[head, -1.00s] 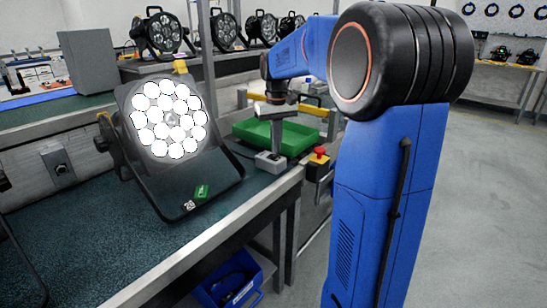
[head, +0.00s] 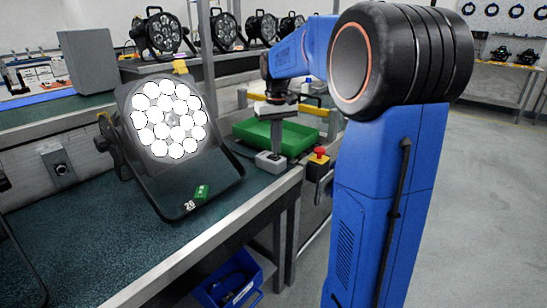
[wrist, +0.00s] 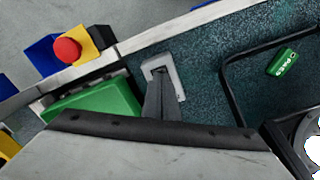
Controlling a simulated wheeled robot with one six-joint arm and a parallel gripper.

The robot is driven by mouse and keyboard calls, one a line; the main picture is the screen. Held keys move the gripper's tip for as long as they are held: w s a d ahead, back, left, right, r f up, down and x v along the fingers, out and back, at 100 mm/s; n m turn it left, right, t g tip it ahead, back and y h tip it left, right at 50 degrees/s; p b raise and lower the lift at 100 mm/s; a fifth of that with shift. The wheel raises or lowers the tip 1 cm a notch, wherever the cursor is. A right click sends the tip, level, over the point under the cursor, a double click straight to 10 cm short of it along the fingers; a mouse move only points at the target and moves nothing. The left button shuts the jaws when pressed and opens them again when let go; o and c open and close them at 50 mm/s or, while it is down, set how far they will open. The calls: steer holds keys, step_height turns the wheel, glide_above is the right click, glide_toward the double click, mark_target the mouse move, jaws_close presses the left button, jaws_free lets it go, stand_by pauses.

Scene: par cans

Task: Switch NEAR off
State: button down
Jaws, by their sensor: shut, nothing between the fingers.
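My gripper (head: 277,150) points down at this box, fingers shut and empty. In the wrist view the fingertips (wrist: 160,72) are over the box's pale rim (wrist: 174,68) and hide part of its top. I cannot tell whether they touch it. I cannot read any NEAR label, and the rocker position is hidden.
A green tray (head: 290,136) lies just behind the box. A red emergency button (head: 319,152) on a yellow housing is at the bench edge to the right. A grey wall socket (head: 60,168) is at left.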

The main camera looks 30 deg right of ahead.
mark_target(276, 156)
steer(key=shift+f, duration=0.75)
stand_by(0.8)
steer(key=shift+r, duration=0.1)
step_height(276, 156, up, 7)
stand_by(0.9)
stand_by(0.4)
steer(key=s+a+f+n+t, duration=0.1)
steer(key=s+a+f, duration=0.1)
steer(key=s+a, duration=0.45)
steer(key=s+a+f+t, duration=0.1)
steer(key=s+a, duration=0.3)
steer(key=s, duration=0.5)
steer(key=s+a+f+t, duration=0.1)
steer(key=s+a+f, duration=0.1)
steer(key=s+f, duration=0.3)
steer(key=s+a+f+n+t, duration=0.1)
steer(key=s+a+f, duration=0.2)
steer(key=s, duration=0.6)
step_height(276, 156, down, 3)
steer(key=shift+s+a+r+t, duration=0.1)
steer(key=shift+s+a+t, duration=0.05)
steer(key=shift+s+t, duration=0.25)
